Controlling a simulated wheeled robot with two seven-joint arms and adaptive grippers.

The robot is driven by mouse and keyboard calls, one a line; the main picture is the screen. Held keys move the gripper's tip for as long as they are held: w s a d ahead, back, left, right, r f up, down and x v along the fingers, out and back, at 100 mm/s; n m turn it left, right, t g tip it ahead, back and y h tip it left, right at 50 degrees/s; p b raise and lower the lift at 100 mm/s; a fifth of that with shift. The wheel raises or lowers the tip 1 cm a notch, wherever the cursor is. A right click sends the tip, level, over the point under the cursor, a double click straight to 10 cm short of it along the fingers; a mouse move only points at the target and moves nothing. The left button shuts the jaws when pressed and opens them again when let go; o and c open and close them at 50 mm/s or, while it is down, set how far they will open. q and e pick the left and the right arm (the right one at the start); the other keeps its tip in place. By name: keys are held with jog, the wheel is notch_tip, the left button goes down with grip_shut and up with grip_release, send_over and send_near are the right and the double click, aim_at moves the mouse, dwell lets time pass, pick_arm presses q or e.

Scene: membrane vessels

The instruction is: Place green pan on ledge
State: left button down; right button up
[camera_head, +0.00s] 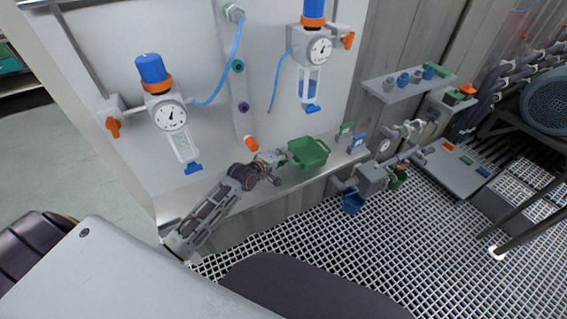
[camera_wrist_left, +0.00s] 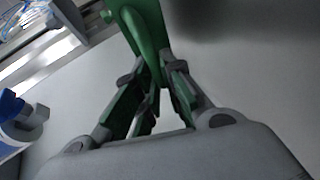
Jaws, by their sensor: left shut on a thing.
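The green pan (camera_head: 309,152) is a shallow, square-looking green tray with a handle, at the middle of the head view. My left gripper (camera_head: 284,157) is shut on its near left side. In the left wrist view the green handle (camera_wrist_left: 148,35) of the pan runs between the fingers of my left gripper (camera_wrist_left: 150,95). The pan is over or on the grey ledge (camera_head: 290,182) along the foot of the white panel; I cannot tell whether it touches. My right gripper is not in view.
Two gauge units with blue caps, one left (camera_head: 168,112) and one right (camera_head: 315,50), hang on the panel above the ledge. A valve assembly (camera_head: 372,178) sits beyond, over the grating floor.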

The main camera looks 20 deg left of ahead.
pick_arm(q)
notch_tip(320, 180, down, 2)
jog(key=shift+f, duration=0.7)
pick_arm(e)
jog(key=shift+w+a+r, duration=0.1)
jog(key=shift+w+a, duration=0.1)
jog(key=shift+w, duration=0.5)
pick_arm(q)
jog(key=c, duration=1.5)
grip_release()
jog(key=shift+f, duration=0.1)
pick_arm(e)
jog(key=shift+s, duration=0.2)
pick_arm(q)
jog(key=shift+s, duration=0.2)
